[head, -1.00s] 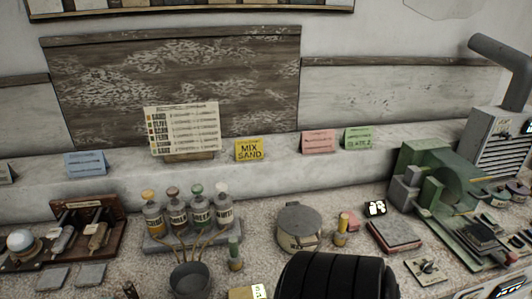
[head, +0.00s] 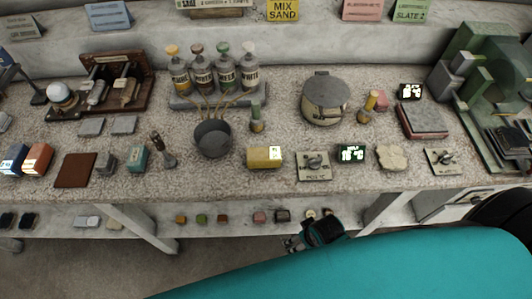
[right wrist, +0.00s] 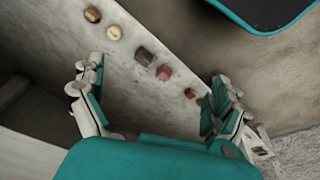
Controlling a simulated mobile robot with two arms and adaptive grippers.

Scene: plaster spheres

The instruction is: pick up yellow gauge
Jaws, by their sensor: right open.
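A yellow box with a small white display on its right end (head: 264,157) lies on the bench near its front edge; it looks like the yellow gauge. My right gripper (head: 315,234) is in front of the bench, below the gauge and to its right, apart from it and partly hidden by my teal arm. In the right wrist view my right gripper (right wrist: 155,103) is open, its fingers spread with nothing between them. The gauge does not show in that view. My left gripper is not in view.
A grey bowl (head: 212,138) stands left of the gauge, and a knob plate (head: 313,165) is close on its right. A small dark display (head: 351,154) is farther right. A lower shelf (head: 225,206) holds several small blocks under the bench edge.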

